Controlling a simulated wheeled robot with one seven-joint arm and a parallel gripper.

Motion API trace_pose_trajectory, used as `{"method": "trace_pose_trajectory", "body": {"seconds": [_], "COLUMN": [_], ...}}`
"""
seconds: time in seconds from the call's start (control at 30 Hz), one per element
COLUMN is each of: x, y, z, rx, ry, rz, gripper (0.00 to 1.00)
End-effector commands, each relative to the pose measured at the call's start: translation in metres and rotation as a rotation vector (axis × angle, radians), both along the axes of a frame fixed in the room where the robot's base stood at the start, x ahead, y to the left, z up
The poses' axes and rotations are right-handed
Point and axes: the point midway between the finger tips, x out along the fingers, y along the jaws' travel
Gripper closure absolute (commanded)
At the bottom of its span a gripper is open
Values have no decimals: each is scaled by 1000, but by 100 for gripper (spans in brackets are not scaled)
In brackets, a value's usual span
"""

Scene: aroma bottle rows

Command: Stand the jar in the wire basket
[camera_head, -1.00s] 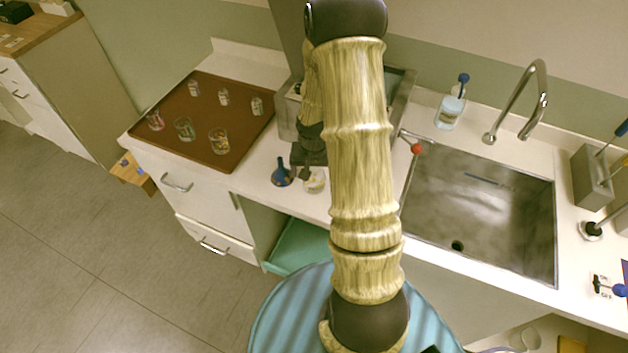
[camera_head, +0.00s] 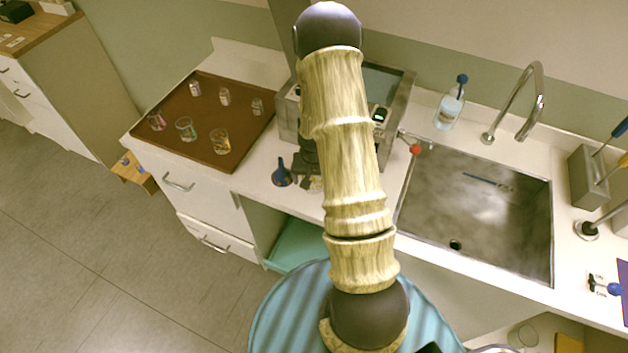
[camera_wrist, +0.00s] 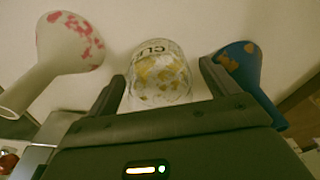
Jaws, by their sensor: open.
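The jar (camera_wrist: 160,78) is clear glass with yellow-orange flakes and dark lettering. In the wrist view it sits between the two fingers of my gripper (camera_wrist: 163,88), which is open, with a gap visible beside the jar. In the head view my gripper (camera_head: 305,165) is low over the counter, just right of a blue funnel, and hides most of the jar (camera_head: 317,184). I cannot make out a wire basket in either view; my arm hides part of the counter behind it.
A blue funnel (camera_wrist: 240,65) stands close right of the jar, and a white funnel with pink spots (camera_wrist: 70,45) lies left. A brown tray (camera_head: 190,98) holds several glass jars. A grey metal box (camera_head: 398,100) stands behind my arm; the sink (camera_head: 470,210) is right.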

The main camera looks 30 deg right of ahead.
Motion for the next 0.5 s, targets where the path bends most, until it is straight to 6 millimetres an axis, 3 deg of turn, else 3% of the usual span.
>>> {"method": "trace_pose_trajectory", "body": {"seconds": [0.2, 0.4, 0.5], "x": [0, 0, 0], "y": [0, 0, 0], "z": [0, 0, 0], "rx": [0, 0, 0], "ry": [0, 0, 0], "rz": [0, 0, 0], "gripper": [13, 53, 67]}}
